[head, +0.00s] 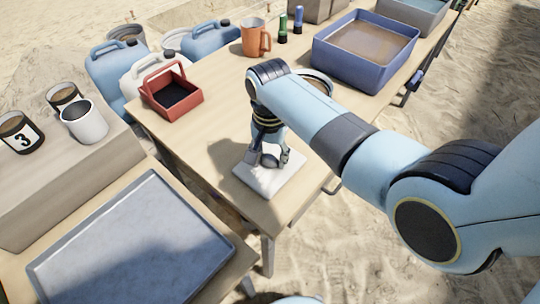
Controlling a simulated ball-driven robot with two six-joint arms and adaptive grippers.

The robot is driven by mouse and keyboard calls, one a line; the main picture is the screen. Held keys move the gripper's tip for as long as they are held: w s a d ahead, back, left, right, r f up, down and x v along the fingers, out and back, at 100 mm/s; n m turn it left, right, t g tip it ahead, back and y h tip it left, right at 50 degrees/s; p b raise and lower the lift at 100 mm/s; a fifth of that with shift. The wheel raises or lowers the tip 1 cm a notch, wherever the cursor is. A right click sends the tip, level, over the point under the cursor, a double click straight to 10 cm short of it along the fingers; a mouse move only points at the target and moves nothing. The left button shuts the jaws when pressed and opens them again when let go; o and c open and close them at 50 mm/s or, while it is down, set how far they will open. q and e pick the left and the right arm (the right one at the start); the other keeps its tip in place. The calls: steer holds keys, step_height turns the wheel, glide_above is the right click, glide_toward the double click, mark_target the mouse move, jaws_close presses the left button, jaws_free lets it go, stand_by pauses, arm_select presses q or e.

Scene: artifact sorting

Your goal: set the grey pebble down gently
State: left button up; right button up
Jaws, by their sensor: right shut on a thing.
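My right gripper (268,159) points down, low over a white square pad (262,184) near the front corner of the wooden table. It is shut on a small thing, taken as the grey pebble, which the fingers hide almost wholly. I cannot tell whether the pebble touches the pad. My left gripper is not in view.
A red open carrier (160,101), an orange mug (253,42) and a blue bin (345,73) stand on the wooden table (205,125). A round dish (318,79) is partly behind my right arm. A grey tray (125,240) lies at the lower left.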

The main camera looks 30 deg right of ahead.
mark_target(270, 158)
steer(key=shift+r, duration=0.1)
steer(key=o, duration=1.2)
steer(key=shift+c, duration=0.2)
step_height(270, 158, up, 12)
steer(key=p, duration=0.2)
